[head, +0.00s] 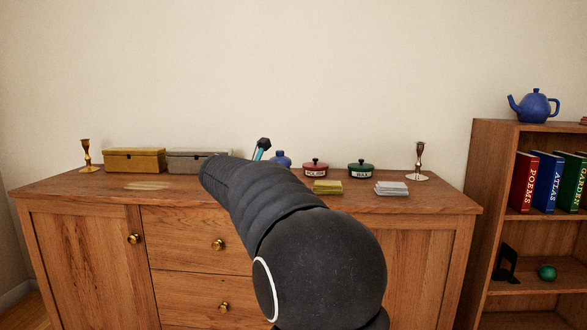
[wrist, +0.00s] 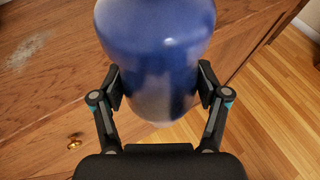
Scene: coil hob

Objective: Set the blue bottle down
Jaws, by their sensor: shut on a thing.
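The blue bottle (wrist: 157,45) fills the top middle of the wrist view, between the two fingers of my gripper (wrist: 160,88). The pads touch it on both sides, so my gripper is shut on it. In the head view a small blue rounded part with a narrow top, apparently the bottle (head: 281,160), shows just above my arm. One dark and teal finger part of my gripper (head: 262,148) shows left of it. My arm hides the rest of both. I cannot tell from these views how far the bottle's base is from the dresser top.
The wooden dresser (head: 90,186) carries two candlesticks (head: 86,156) (head: 420,160), a yellow box (head: 135,160), a grey box (head: 195,160), red pot (head: 315,169), green pot (head: 361,169) and two stacks (head: 327,187) (head: 391,188). A pale smear (head: 147,185) lies front left. A bookcase (head: 490,190) stands right.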

